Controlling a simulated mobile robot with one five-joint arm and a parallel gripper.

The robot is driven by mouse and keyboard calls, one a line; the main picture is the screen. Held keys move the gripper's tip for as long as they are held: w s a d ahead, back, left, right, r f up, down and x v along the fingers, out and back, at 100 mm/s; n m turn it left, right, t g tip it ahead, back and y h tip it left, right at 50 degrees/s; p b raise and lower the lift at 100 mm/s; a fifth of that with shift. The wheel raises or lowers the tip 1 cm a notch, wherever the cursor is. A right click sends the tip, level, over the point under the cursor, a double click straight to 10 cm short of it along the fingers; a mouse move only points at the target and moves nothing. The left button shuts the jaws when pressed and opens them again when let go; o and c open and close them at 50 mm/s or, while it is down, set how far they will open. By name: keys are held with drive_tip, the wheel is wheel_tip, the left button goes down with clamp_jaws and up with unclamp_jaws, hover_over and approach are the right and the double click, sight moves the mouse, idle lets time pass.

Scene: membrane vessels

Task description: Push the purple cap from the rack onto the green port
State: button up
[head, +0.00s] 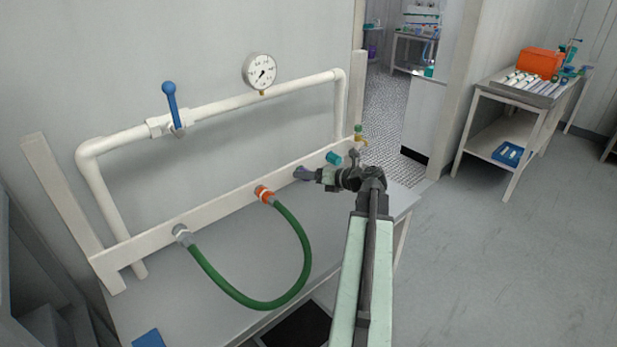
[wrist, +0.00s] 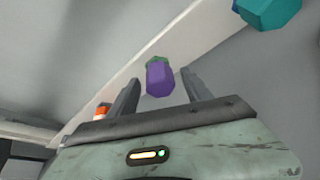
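The purple cap (wrist: 160,80) shows in the wrist view against the pale rail, with the green port (wrist: 158,60) right behind it. The cap looks lined up with the port and seems to be on or against it; how far on it sits is hidden. My gripper (wrist: 161,75) is open, one finger on each side of the cap, with a gap visible on both sides. In the head view my gripper (head: 308,174) is at the rail, right of the orange fitting; the cap and port are hard to make out there.
A teal cap (head: 333,158) sits on the rail close to the right of my gripper. The orange fitting (head: 264,194) with a green hose (head: 306,262) is to the left. White pipework with a gauge (head: 260,71) and blue-handled valve (head: 170,97) stands above. The bench top (head: 235,230) is mostly clear.

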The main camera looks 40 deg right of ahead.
drive_tip(key=p+v, duration=0.2)
drive_tip(key=v, duration=0.6)
drive_tip(key=shift+p, duration=0.3)
